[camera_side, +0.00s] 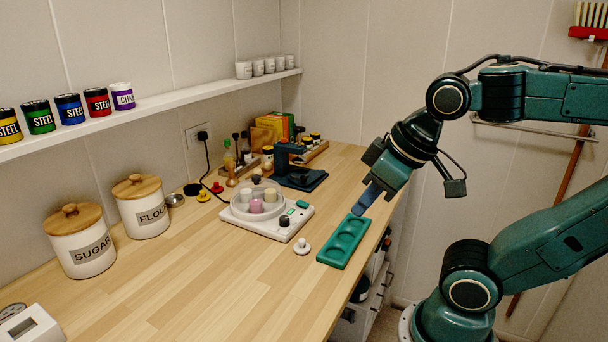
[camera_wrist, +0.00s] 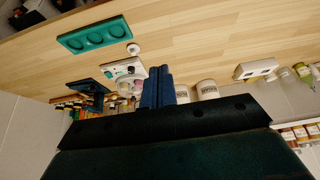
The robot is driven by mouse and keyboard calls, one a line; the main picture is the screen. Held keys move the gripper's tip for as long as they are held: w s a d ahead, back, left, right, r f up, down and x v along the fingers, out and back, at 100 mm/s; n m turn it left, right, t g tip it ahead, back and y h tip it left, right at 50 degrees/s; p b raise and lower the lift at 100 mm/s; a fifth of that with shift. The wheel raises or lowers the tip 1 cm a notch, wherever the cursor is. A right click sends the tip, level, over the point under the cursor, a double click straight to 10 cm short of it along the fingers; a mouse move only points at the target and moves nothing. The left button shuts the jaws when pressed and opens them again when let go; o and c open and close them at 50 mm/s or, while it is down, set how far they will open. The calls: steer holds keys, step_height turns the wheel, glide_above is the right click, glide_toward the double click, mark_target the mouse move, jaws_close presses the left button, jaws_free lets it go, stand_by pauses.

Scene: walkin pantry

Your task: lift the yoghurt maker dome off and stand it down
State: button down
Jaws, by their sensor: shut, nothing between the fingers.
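The yoghurt maker (camera_side: 268,222) is a white unit with a dark knob, standing on the wooden counter. Its clear dome (camera_side: 246,204) sits over several small jars, one of them pink, and a dark handle shows on top. In the wrist view the yoghurt maker (camera_wrist: 124,71) is partly hidden behind my fingers. My gripper (camera_side: 366,200) is shut and empty, in the air above and right of the green tray, well apart from the dome. Its blue fingers (camera_wrist: 158,86) are together in the wrist view.
A green tray (camera_side: 343,242) with round hollows lies near the counter's edge. A small white knobbed piece (camera_side: 302,246) stands beside it. Sugar (camera_side: 80,240) and flour (camera_side: 141,206) canisters stand left. Dark equipment (camera_side: 299,170) stands behind.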

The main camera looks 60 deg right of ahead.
stand_by(0.3)
jaws_free()
stand_by(0.3)
steer(key=shift+w+r, duration=0.1)
steer(key=w+d+r+m+g, duration=0.1)
steer(key=w+d+r+m, duration=0.3)
steer(key=w, duration=0.6)
steer(key=w+d+r+m+g, duration=0.2)
steer(key=w+r+m, duration=0.3)
steer(key=w, duration=0.4)
steer(key=w+d+f+m+g, duration=0.1)
steer(key=w+d+f+m, duration=0.2)
steer(key=w+d, duration=0.3)
steer(key=w+d+f+m+g, duration=0.1)
steer(key=w+d+f+m, duration=0.3)
steer(key=w, duration=0.6)
steer(key=shift+w+d+f+m+g, duration=0.15)
steer(key=shift+d+f+m+g, duration=0.15)
steer(key=shift+d+m, duration=0.75)
